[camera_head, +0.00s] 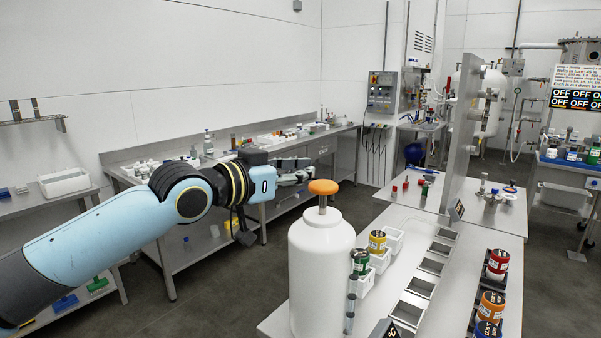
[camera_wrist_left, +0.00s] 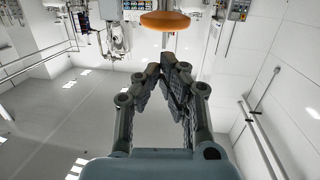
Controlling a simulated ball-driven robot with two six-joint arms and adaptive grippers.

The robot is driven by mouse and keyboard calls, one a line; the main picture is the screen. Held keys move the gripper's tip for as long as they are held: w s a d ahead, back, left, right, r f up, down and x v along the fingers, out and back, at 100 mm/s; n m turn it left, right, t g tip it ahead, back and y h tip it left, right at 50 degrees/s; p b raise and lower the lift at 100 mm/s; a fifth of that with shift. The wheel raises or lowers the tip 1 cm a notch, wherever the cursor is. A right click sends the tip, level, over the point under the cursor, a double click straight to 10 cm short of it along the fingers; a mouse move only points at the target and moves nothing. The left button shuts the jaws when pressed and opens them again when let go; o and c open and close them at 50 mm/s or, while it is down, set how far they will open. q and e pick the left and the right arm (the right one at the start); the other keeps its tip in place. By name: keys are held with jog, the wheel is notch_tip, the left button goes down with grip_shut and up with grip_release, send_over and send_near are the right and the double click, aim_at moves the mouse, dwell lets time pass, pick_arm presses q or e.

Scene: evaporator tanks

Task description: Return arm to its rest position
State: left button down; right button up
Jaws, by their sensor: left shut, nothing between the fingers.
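My left arm, light blue and black, comes in from the left in the head view and reaches toward the middle. My left gripper (camera_head: 305,170) is at its end, shut and empty, in the air just left of and above the orange knob (camera_head: 323,187). The knob tops a white tank (camera_head: 320,265) on the near table. In the left wrist view the gripper's fingertips (camera_wrist_left: 168,60) meet, with nothing between them. The orange knob (camera_wrist_left: 168,20) shows beyond the tips, apart from them in the picture. My right gripper is not in view.
The near table (camera_head: 275,322) also holds colour-labelled jars, such as a red one (camera_head: 497,262), white bins (camera_head: 393,240) and a row of trays. A grey upright panel (camera_head: 458,135) stands behind. A long steel bench (camera_head: 345,130) runs along the wall. Open floor lies between.

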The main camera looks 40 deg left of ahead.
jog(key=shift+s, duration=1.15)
